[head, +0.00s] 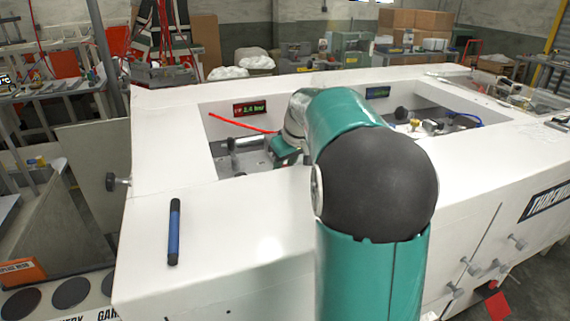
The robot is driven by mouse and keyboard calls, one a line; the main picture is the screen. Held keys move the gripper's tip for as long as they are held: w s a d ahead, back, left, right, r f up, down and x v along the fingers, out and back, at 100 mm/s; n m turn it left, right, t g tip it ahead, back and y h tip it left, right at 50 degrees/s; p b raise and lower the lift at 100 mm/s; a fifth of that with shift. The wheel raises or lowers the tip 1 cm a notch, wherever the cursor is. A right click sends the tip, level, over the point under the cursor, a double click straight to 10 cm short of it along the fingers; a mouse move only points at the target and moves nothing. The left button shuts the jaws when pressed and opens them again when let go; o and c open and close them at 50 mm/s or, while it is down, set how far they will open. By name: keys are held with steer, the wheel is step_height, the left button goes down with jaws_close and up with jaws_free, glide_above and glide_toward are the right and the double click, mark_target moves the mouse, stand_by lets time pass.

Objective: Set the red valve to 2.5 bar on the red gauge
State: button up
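I cannot make out the red valve; my arm covers part of this recess. My teal arm reaches over the front of the white bench into the left recess. A teal part near my gripper (284,151) shows low in the recess. Its fingers are not clear, so I cannot tell whether they are open or shut on anything.
The white bench (235,270) has a left recess and a right recess holding a second display (377,92), a blue hose (466,118) and small fittings. A blue and black pen-like cylinder (174,232) lies on the front left top. The bench top around it is clear.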

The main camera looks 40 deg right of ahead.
steer(key=shift+m+h, duration=0.3)
steer(key=shift+m, duration=0.3)
steer(key=o, duration=1)
steer(key=shift+c, duration=0.2)
steer(key=v, duration=1.4)
